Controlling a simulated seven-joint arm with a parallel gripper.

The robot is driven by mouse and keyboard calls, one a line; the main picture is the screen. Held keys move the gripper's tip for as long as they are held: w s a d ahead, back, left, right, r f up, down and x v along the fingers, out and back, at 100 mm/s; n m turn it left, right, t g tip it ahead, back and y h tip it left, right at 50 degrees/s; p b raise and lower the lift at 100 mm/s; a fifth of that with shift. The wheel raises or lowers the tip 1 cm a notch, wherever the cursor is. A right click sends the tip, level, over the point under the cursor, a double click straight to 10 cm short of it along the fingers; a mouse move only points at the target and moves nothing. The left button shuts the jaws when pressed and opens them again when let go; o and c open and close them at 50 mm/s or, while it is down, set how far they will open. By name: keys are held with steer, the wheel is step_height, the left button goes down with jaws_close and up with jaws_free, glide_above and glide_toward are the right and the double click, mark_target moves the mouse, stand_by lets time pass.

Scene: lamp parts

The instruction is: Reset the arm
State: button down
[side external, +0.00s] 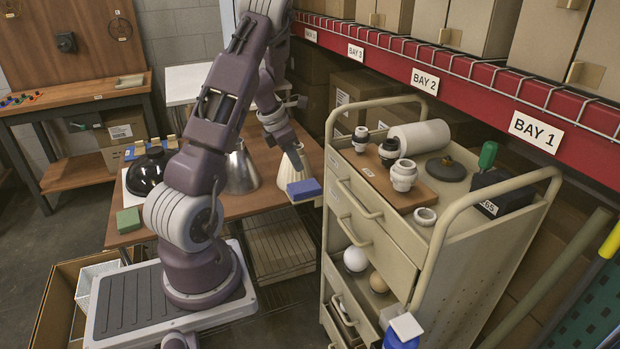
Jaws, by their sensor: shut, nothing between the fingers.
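My gripper (297,158) points down at the right end of the wooden worktable (258,204), beside the cart. It is small in this view, and its fingers look shut with nothing held. A blue block (304,188) is just below the fingertips; I cannot tell whether they touch it. A cream pleated shade (291,174) is right behind the block, partly hidden by it and by my gripper. A silver cone shade (241,172) stands to the left, partly behind my arm. A black dome shade (146,172) sits at the table's left end.
A green block (128,219) lies at the table's left front. The beige cart (372,232) at right carries sockets (404,175), a white roll (420,137), a black disc (446,169) and a green-handled tool (487,156). Bulbs (356,259) sit on its lower shelf. Red racking (470,85) runs behind.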

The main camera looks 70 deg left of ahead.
steer(key=w+r+n+t+y, duration=0.1)
steer(key=w+r+n, duration=0.1)
steer(key=r, duration=0.1)
steer(key=w+d+r+n+t+y, duration=0.1)
steer(key=w+r+n, duration=0.1)
steer(key=w+r, duration=0.1)
steer(key=w+d+r+n+t+y, duration=0.1)
steer(key=w+r+n+t, duration=0.1)
steer(key=w+r, duration=0.1)
steer(key=shift+w+d+r+n, duration=0.1)
steer(key=shift+w+r+n, duration=0.05)
steer(key=shift+r, duration=0.3)
steer(key=shift+w+d+r+n, duration=0.1)
steer(key=shift+r+n, duration=0.05)
steer(key=shift+r, duration=0.25)
steer(key=d+r+n+t+y, duration=0.1)
steer(key=d+r+n+y, duration=0.2)
steer(key=d+r+n, duration=0.8)
steer(key=s+d+f+n+g+h, duration=0.1)
steer(key=s+d+n+h, duration=0.2)
steer(key=s+d+n, duration=0.6)
steer(key=s+d+f+n+g+h, duration=0.1)
steer(key=s+d+n+g+h, duration=0.1)
steer(key=s+d+n, duration=0.7)
steer(key=s+d+h, duration=0.1)
steer(key=s+d, duration=0.3)
steer(key=d, duration=0.1)
steer(key=shift+f+g, duration=0.3)
steer(key=shift+f, duration=0.1)
steer(key=shift+a, duration=0.1)
